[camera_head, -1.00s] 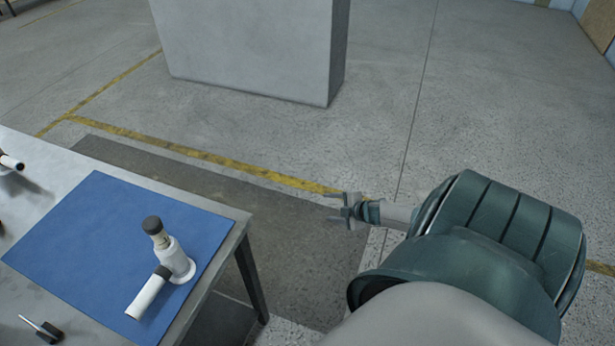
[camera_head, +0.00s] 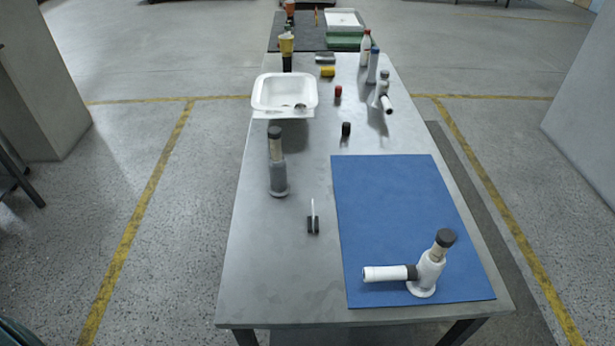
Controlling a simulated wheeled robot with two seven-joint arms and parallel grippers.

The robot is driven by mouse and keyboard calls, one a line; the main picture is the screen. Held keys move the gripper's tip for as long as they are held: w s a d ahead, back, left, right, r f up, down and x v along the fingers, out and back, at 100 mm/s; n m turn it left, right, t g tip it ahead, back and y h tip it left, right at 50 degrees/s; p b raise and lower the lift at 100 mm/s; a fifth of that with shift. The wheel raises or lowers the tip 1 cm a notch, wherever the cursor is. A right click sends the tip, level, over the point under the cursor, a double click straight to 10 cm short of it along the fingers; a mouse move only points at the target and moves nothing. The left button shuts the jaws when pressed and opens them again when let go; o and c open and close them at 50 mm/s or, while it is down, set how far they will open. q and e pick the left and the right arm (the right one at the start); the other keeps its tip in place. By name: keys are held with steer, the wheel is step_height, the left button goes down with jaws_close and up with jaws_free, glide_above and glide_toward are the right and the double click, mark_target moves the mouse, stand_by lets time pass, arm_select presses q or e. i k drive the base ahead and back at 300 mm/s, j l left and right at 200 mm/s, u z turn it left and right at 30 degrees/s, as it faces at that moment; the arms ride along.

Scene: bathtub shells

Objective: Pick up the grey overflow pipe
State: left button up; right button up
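The grey overflow pipe (camera_head: 278,178) stands upright on the left part of the metal table (camera_head: 265,285), left of the blue mat. It has a round base, a pale neck and a dark cap. Nothing touches it. A similar white pipe piece (camera_head: 430,268) with a side branch and dark cap stands on the blue mat (camera_head: 385,205). Neither of my grippers is in view; only a dark green bit, likely part of my arm, shows in the lower left corner.
A white basin (camera_head: 259,95) sits behind the grey pipe.

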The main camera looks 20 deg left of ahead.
mark_target(279, 187)
steer(key=k, duration=0.65)
steer(key=z, duration=1.7)
steer(key=k+j, duration=0.15)
steer(key=j, duration=0.25)
steer(key=k+j, duration=0.15)
steer(key=j, duration=0.3)
steer(key=k+j, duration=0.15)
steer(key=j, duration=0.25)
steer(key=k+j, duration=0.1)
steer(key=j, duration=0.35)
steer(key=k+j, duration=0.15)
steer(key=j, duration=0.25)
steer(key=k+j, duration=0.15)
steer(key=j, duration=0.3)
steer(key=k+j, duration=0.15)
steer(key=j, duration=0.25)
steer(key=k+j, duration=0.15)
steer(key=j, duration=0.25)
